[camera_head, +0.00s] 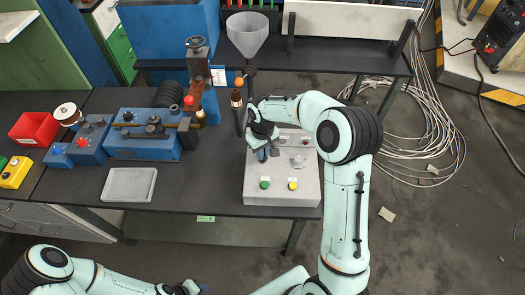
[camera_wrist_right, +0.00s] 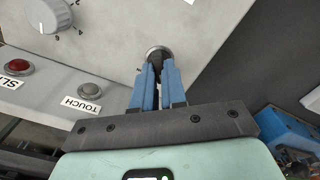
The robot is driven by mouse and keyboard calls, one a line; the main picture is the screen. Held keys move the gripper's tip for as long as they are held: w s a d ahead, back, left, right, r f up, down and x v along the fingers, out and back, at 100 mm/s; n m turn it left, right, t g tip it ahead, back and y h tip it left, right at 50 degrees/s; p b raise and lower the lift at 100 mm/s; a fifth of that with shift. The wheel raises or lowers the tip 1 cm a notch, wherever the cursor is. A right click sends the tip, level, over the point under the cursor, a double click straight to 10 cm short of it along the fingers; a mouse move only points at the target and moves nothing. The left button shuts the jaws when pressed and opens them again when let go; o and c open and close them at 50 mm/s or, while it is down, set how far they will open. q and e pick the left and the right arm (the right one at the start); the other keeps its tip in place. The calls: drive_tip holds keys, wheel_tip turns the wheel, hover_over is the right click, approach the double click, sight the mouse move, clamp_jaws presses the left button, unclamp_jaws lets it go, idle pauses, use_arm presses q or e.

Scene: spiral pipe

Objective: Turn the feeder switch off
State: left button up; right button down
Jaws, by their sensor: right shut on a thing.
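The grey control box (camera_head: 282,200) stands at the right end of the dark workbench. My right gripper (camera_head: 263,153) is over its back left part. In the wrist view my right gripper (camera_wrist_right: 158,78) has its blue fingers closed on the dark lever of a switch (camera_wrist_right: 157,50) with a round metal collar. Its label is not in view, and the lever's position is mostly hidden by the fingers. My left gripper (camera_head: 192,287) is at the bottom edge of the head view, partly cut off, away from the box.
A dial knob (camera_wrist_right: 48,14), a red lamp (camera_wrist_right: 18,67) and a grey TOUCH button (camera_wrist_right: 90,88) are on the box. Green (camera_head: 264,185) and yellow (camera_head: 292,186) buttons are at its front. A blue machine (camera_head: 145,140) and grey tray (camera_head: 129,185) are left. Cables (camera_head: 425,150) lie on the floor right.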

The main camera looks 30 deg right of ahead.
drive_tip(key=c, duration=1.2)
unclamp_jaws()
use_arm(q)
drive_tip(key=shift+w+r+p, duration=0.45)
drive_tip(key=shift+w+r, duration=0.15)
drive_tip(key=shift+w, duration=0.1)
use_arm(e)
wheel_tip(320, 180, up, 14)
drive_tip(key=shift+f, duration=0.25)
